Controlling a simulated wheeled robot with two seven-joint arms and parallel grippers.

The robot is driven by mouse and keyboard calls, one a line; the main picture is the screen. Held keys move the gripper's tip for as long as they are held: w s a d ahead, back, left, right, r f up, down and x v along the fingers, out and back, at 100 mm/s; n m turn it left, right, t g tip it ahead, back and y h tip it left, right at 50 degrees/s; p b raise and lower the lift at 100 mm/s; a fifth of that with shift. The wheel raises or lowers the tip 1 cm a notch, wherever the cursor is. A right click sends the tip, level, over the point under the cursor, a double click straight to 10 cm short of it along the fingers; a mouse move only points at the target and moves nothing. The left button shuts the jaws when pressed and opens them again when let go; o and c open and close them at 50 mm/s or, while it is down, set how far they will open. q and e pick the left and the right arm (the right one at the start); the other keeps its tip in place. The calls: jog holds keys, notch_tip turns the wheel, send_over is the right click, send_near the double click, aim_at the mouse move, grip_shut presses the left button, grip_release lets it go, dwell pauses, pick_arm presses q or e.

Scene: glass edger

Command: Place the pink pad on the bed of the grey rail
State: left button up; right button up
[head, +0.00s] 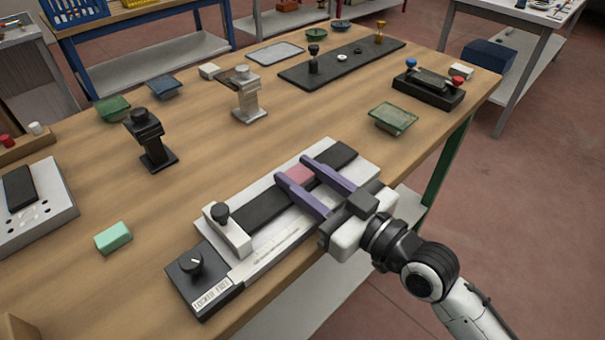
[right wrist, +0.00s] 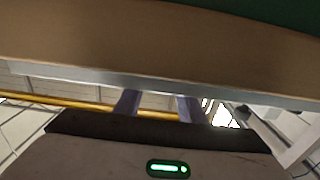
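The grey rail (head: 268,244) lies along the front of the wooden table in the head view, a pale base with a long dark bed (head: 262,206). The pink pad (head: 299,176) shows over the far half of the dark bed. My right gripper (head: 291,169) reaches in from the right with purple fingers on two sides of the pad. Whether the pad touches the bed is unclear. The right wrist view shows the two fingers (right wrist: 158,104), but the pad is not seen there. My left gripper is not in view.
A white clamp block with a black knob (head: 228,229) sits on the rail's near end, beside a black dial box (head: 203,277). A mint block (head: 113,237), a black stand (head: 151,138) and a green glass piece (head: 393,118) stand around.

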jog(key=shift+o, duration=1.2)
jog(key=shift+r, duration=0.3)
jog(key=b+v, duration=0.1)
jog(key=v, duration=1.1)
jog(key=shift+f, duration=0.1)
